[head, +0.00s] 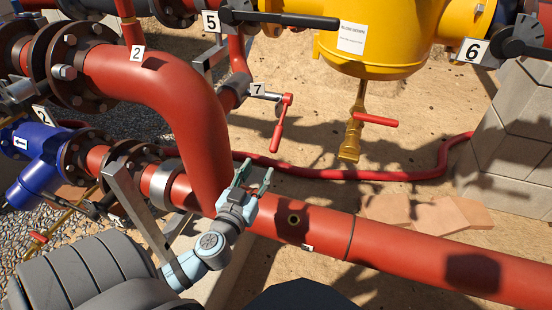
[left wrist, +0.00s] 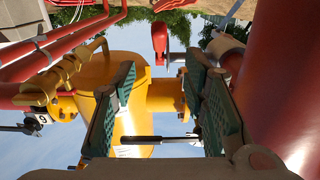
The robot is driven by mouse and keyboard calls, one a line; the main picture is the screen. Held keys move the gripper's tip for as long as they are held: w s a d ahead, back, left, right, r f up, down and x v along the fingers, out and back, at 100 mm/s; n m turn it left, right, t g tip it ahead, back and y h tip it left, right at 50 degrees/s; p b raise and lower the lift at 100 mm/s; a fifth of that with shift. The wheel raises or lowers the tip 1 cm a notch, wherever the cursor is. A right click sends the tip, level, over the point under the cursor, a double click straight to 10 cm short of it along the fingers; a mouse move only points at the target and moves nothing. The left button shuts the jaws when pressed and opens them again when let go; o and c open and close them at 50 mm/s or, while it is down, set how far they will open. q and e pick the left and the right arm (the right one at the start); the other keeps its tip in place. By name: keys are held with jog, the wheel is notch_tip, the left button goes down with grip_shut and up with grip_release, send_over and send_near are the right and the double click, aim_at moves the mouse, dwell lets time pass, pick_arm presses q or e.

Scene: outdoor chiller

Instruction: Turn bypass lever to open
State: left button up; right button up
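A red-handled lever (head: 281,122) sits on a small valve tagged 7 (head: 257,91), its handle hanging downward. A red handle (left wrist: 160,38) shows between and beyond the fingers in the left wrist view, apart from them. My left gripper (head: 253,178) is open and empty, just above the thick red pipe, below and left of the red lever. In the left wrist view its green-padded fingers (left wrist: 161,108) stand wide apart. No label names the bypass lever. My right gripper is not in view.
A thick red pipe (head: 430,260) runs under my gripper, and a red elbow pipe (head: 185,90) rises beside it. Black levers are at tag 5 (head: 275,18) and tag 6 (head: 525,48). A yellow vessel (head: 385,45) has a red-handled brass valve (head: 355,130) below it. Sandy ground lies behind.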

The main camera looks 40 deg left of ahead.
pick_arm(q)
send_near(275, 141)
jog(key=w, duration=0.2)
jog(key=x, duration=0.8)
jog(key=shift+w+a+p, duration=0.2)
jog(key=shift+a+p, duration=0.1)
jog(key=shift+a, duration=0.15)
jog(key=shift+w+a, duration=0.1)
jog(key=shift+w, duration=0.15)
grip_shut()
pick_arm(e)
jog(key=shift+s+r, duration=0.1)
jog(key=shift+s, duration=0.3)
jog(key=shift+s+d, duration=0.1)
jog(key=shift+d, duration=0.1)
